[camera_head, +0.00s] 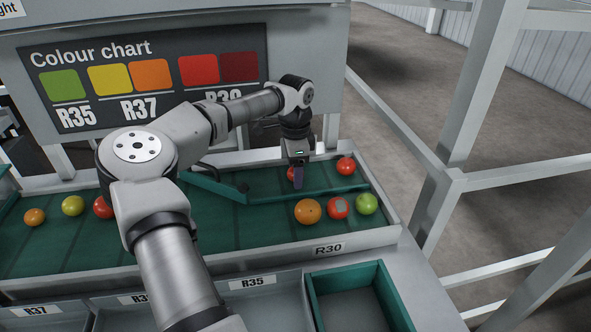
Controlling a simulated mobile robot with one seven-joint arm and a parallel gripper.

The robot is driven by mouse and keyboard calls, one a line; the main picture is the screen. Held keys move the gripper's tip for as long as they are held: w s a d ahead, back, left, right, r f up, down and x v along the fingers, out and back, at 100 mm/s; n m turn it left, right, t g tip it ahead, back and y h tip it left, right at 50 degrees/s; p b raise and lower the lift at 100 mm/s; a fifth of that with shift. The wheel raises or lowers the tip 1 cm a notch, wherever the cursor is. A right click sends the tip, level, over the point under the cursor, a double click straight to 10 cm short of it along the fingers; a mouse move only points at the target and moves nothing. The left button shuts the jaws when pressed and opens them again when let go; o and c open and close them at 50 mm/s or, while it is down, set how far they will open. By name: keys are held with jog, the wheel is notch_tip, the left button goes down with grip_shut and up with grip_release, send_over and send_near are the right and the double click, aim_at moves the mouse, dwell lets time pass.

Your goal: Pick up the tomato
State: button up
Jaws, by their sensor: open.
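Several tomatoes lie on the green belt of the sorting tray. A red tomato (290,173) is partly hidden behind my gripper (298,181). My gripper points down, open, close in front of that tomato in the picture; I cannot tell if they touch. Another red tomato (346,166) lies to its right, at the back. An orange tomato (308,211), a red one with a grey patch (338,207) and a green one (367,204) lie nearer. At the left are an orange (34,217), a yellow (73,205) and a red tomato (103,208), the last partly covered by my arm.
A green divider (216,185) runs along the belt beside my gripper. The tray's pale rim (375,236) bears an R30 label. A green-rimmed bin (388,298) and labelled bins stand in front. A colour chart board (85,82) stands behind. White posts (470,120) rise at the right.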

jog(key=shift+f, duration=0.2)
jog(key=c, duration=0.8)
jog(key=shift+r, duration=0.2)
jog(key=shift+c, duration=0.2)
notch_tip(320, 180, up, 8)
jog(key=shift+r+b, duration=0.2)
jog(key=shift+b, duration=0.95)
jog(key=shift+r, duration=0.7)
jog(key=shift+s, duration=0.1)
